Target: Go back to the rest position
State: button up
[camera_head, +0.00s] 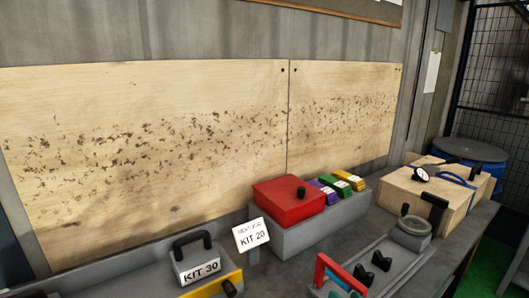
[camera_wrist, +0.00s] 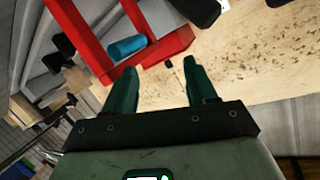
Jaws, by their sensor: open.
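My gripper (camera_wrist: 160,72) shows in the wrist view, with its two dark green fingers spread apart and nothing between them. Beyond the fingertips is a red frame (camera_wrist: 90,42) with a blue cylinder (camera_wrist: 127,47) beside its bar. The fingers look clear of the frame, but the exact gap is hard to tell. In the head view the red frame (camera_head: 338,272) stands at the bottom, on or by a grey fixture. My gripper does not show in the head view.
A red box (camera_head: 288,203) sits on a grey block beside several coloured packs (camera_head: 344,181). The KIT 20 sign (camera_head: 251,235) and a KIT 30 block (camera_head: 197,264) stand on the grey bench. A wooden box (camera_head: 425,188) is at right. Wooden panels (camera_head: 150,140) line the wall behind.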

jog(key=s+d+f+g+h, duration=0.1)
jog(key=s+d+f+g, duration=0.1)
jog(key=s, duration=0.7)
jog(key=s+d+f+g+h, duration=0.2)
jog(key=s+f+g, duration=0.1)
jog(key=s, duration=0.6)
jog(key=s+d+f+g+h, duration=0.1)
jog(key=s+d+f+g, duration=0.1)
jog(key=s, duration=0.7)
jog(key=shift+d+f+n+g, duration=0.3)
jog(key=shift+f+g, duration=0.35)
jog(key=shift+g, duration=0.35)
jog(key=s+f+g, duration=0.1)
jog(key=s+f, duration=0.1)
jog(key=s, duration=0.1)
jog(key=s+d+f+g, duration=0.1)
jog(key=s+f, duration=0.1)
jog(key=s, duration=0.2)
jog(key=s+f+g, duration=0.2)
jog(key=s, duration=0.1)
jog(key=shift+s+d+h, duration=0.25)
jog(key=shift+s+h, duration=0.05)
jog(key=shift+s, duration=0.05)
jog(key=shift+c, duration=0.2)
